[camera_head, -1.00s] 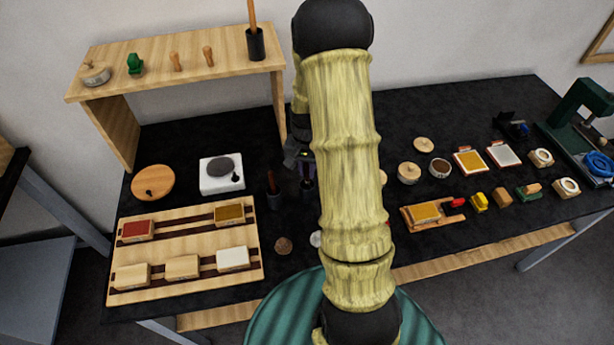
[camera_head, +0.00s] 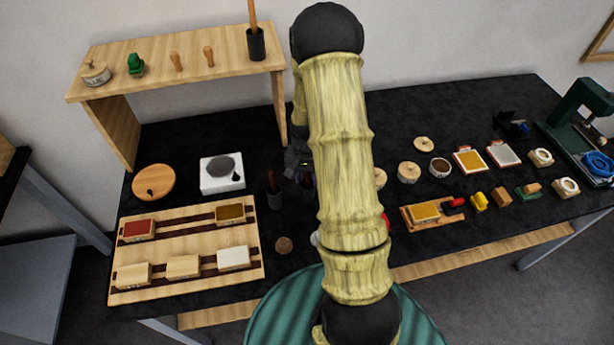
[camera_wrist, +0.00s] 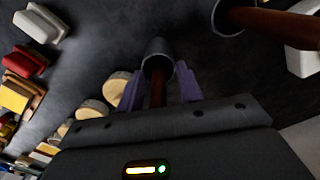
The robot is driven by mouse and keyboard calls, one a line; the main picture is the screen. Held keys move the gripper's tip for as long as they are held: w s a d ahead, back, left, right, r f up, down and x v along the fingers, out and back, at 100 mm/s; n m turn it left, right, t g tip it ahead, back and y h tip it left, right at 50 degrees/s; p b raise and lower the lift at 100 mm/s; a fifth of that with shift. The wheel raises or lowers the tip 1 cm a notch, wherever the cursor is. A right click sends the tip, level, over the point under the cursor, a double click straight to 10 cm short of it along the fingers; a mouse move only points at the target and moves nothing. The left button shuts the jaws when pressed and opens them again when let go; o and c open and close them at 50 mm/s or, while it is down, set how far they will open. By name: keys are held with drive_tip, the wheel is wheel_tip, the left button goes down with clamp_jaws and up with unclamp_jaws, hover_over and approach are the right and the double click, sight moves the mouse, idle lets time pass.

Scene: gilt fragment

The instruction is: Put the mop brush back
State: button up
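In the wrist view, my gripper (camera_wrist: 160,92) has its two purplish fingers spread apart. A reddish-brown handle (camera_wrist: 157,92), perhaps the mop brush, lies between them, with gaps on both sides. Its far end is in or over a grey cup (camera_wrist: 157,52); I cannot tell how deep. A second grey cup (camera_wrist: 222,18) with a thicker brown handle (camera_wrist: 265,22) is at the upper right. In the head view, my gripper (camera_head: 298,163) is largely hidden by my arm. A small dark cup with a handle (camera_head: 273,194) stands just left of it. Any bristles are hidden.
A wooden shelf (camera_head: 180,62) at the back left bears a black pot (camera_head: 255,44) with a tall handle. A white scale-like device (camera_head: 222,175) and a wooden rack of blocks (camera_head: 185,250) are on the left. Several blocks and pads fill the table's right side.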

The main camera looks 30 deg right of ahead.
drive_tip(key=shift+s+r, duration=0.1)
drive_tip(key=shift+r, duration=0.7)
wheel_tip(320, 180, up, 11)
drive_tip(key=shift+f+b, duration=0.1)
drive_tip(key=shift+b, duration=1.1)
drive_tip(key=s+a+r+n+t, duration=0.2)
drive_tip(key=s+a+n, duration=0.6)
drive_tip(key=s+a, duration=0.4)
drive_tip(key=shift+s+a+r+n+t, duration=0.2)
drive_tip(key=shift+a+r+n+t, duration=0.1)
drive_tip(key=shift+a+r, duration=0.3)
